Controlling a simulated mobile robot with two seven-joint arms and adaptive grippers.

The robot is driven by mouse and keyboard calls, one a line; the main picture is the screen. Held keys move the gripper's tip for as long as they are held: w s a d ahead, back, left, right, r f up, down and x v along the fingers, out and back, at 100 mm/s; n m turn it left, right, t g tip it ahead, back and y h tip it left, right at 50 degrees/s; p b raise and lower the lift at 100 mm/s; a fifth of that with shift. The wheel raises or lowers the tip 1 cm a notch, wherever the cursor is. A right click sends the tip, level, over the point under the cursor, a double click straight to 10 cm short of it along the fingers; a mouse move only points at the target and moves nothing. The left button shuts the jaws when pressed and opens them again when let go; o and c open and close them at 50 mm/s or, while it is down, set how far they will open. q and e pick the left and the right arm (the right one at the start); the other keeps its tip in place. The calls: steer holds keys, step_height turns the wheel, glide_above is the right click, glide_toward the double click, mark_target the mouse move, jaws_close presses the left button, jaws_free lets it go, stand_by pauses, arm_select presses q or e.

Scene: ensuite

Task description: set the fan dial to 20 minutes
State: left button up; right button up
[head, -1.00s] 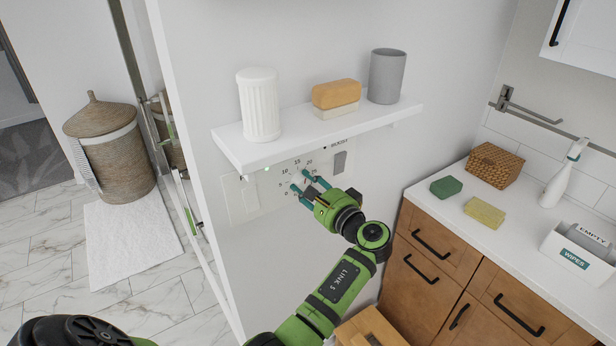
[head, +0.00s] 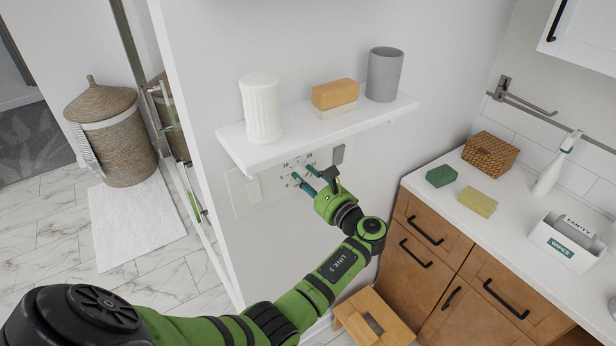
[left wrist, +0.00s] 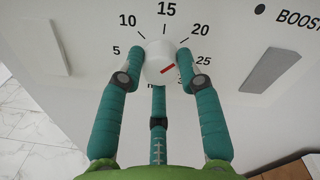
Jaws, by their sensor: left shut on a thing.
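The fan dial (left wrist: 155,66) is a round white knob on a white wall panel (head: 242,200), seen close up in the left wrist view. Printed numbers from 5 to 25 arc around it, with 15 at the top and 20 (left wrist: 201,29) at upper right. A short red mark (left wrist: 168,70) slants across the lower right of the knob; its exact reading is unclear. My left gripper (head: 304,172) is shut on the dial, teal fingers on its left and right sides and a third below. Lower numbers are partly hidden by fingers. My right gripper is not in view.
A grey switch (left wrist: 273,68) sits right of the dial. A wooden cabinet (head: 440,240) stands to the right.

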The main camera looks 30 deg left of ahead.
arm_select(q)
steer(key=shift+a+r, duration=0.1)
steer(key=shift+r, duration=0.05)
steer(key=o, duration=1.1)
steer(key=shift+o, duration=0.2)
steer(key=shift+s, duration=0.1)
steer(key=shift+d, duration=0.45)
steer(key=v, duration=0.6)
steer(key=shift+s+d, duration=0.2)
steer(key=shift+d, duration=0.05)
